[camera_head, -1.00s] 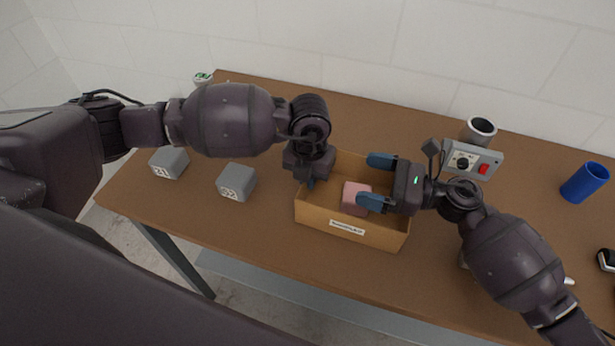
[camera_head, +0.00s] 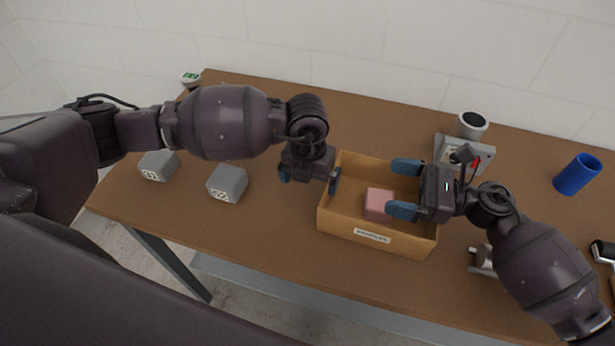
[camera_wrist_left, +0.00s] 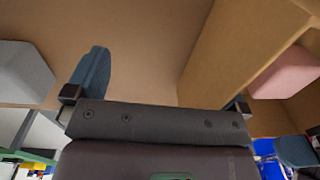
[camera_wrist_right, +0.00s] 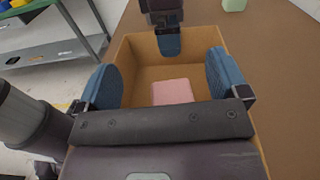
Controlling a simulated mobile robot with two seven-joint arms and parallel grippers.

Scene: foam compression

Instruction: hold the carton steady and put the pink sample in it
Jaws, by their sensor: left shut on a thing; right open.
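The open tan carton (camera_head: 345,231) stands on the table with a label on its front. The pink sample (camera_head: 377,204) lies in the carton, toward its right part; it also shows in the right wrist view (camera_wrist_right: 172,92). My left gripper (camera_head: 310,180) straddles the carton's left wall, one finger inside and one outside. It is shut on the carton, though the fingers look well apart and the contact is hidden. My right gripper (camera_head: 404,189) is open at the carton's right side, its fingers over the interior and apart from the sample.
Two grey cubes (camera_head: 227,183) (camera_head: 158,165) stand on the left of the table. A grey device with a red button (camera_head: 478,158), a grey cylinder (camera_head: 473,125) and a blue cup (camera_head: 577,174) stand at the right. The table's front middle is clear.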

